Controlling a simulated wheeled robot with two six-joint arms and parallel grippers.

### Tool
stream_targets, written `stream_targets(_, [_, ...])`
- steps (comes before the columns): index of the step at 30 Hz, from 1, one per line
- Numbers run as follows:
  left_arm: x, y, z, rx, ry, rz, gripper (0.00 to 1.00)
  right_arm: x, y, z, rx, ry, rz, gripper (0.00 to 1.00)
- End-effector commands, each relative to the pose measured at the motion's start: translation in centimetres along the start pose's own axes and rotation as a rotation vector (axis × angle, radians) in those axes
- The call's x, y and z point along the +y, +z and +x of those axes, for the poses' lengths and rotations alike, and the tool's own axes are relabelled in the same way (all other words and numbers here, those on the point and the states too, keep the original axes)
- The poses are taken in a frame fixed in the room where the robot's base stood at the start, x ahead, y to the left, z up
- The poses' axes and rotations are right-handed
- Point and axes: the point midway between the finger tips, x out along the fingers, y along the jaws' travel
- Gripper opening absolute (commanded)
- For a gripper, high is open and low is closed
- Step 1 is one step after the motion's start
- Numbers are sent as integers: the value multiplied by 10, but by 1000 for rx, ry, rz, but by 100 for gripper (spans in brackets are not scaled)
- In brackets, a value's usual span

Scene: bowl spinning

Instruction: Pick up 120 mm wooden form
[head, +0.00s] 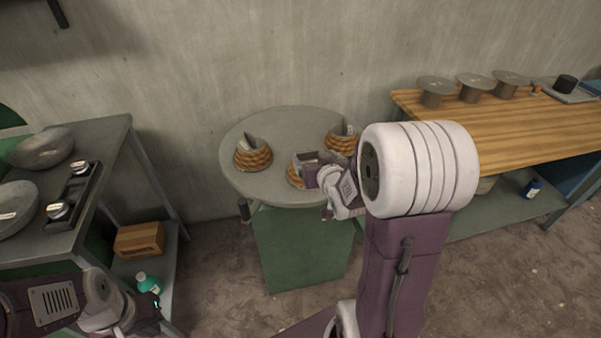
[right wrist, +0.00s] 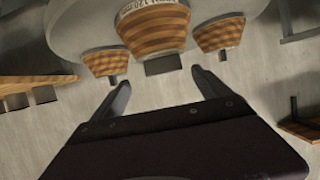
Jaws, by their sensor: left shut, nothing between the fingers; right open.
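The 120 mm wooden form, a banded wooden cone with a grey shank, stands at the front of the round table and shows in the right wrist view (right wrist: 155,32) with "120 mm" on its label. In the head view this form (head: 294,178) is mostly hidden by my right gripper (head: 308,165). My right gripper also shows in the right wrist view (right wrist: 160,83); it is open, its two fingers apart and pointing at the form's shank, with nothing visibly between them. My left gripper (head: 155,304) is shut and empty at the lower left, near the left bench.
Two similar forms stand on the round table (head: 285,121), one at left (head: 253,158) and one behind right (head: 335,140). A wooden bench (head: 510,115) with several grey discs is at right. The left bench (head: 95,135) holds grey bowls. A green bottle (head: 148,283) sits below.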

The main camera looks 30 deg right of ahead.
Motion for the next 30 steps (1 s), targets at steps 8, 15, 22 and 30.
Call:
stream_targets(8, [0, 0, 4, 0, 0, 0, 0, -1, 0, 33, -1, -2, 0, 87])
stream_targets(15, [0, 0, 6, 0, 0, 0, 0, -1, 0, 49, -2, -2, 0, 87])
stream_targets(22, [0, 1, 10, 0, 0, 0, 0, -1, -1, 87, -2, -2, 0, 87])
stream_targets(30, [0, 1, 9, 0, 0, 0, 0, 0, -2, 90, -1, -2, 0, 84])
